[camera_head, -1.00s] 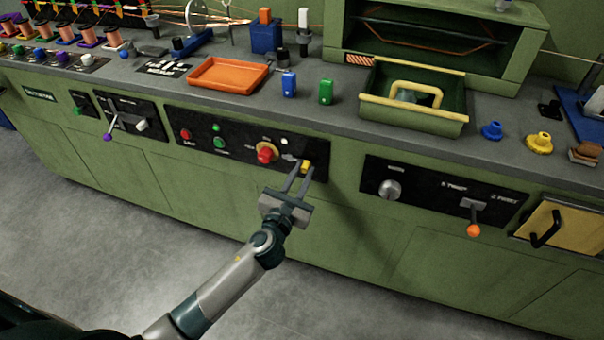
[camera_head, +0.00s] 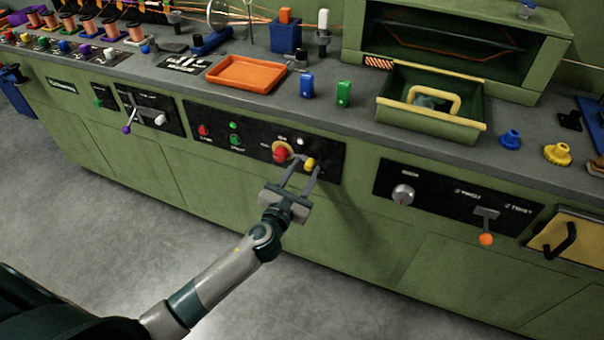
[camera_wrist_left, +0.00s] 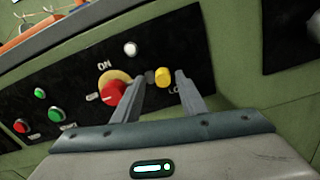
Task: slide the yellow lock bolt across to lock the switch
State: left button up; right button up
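The yellow lock bolt (camera_head: 309,163) is on the black switch panel, right of the red rotary switch (camera_head: 280,154) with its yellow plate. My left gripper (camera_head: 303,168) is at the panel with its fingers apart. In the left wrist view the yellow bolt (camera_wrist_left: 162,77) shows between the two fingertips (camera_wrist_left: 159,76), nearer the right finger; I cannot tell whether they touch. A short grey piece shows left of the bolt. The left finger overlaps the edge of the red switch (camera_wrist_left: 113,94). My right gripper is not in view.
A white lamp (camera_head: 301,141) sits above the bolt. Green and red buttons (camera_head: 203,130) are further left. A panel with a grey knob (camera_head: 403,194) and an orange-tipped lever (camera_head: 486,239) is to the right. The floor in front is clear.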

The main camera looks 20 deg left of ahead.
pick_arm(q)
jog(key=shift+s, duration=0.1)
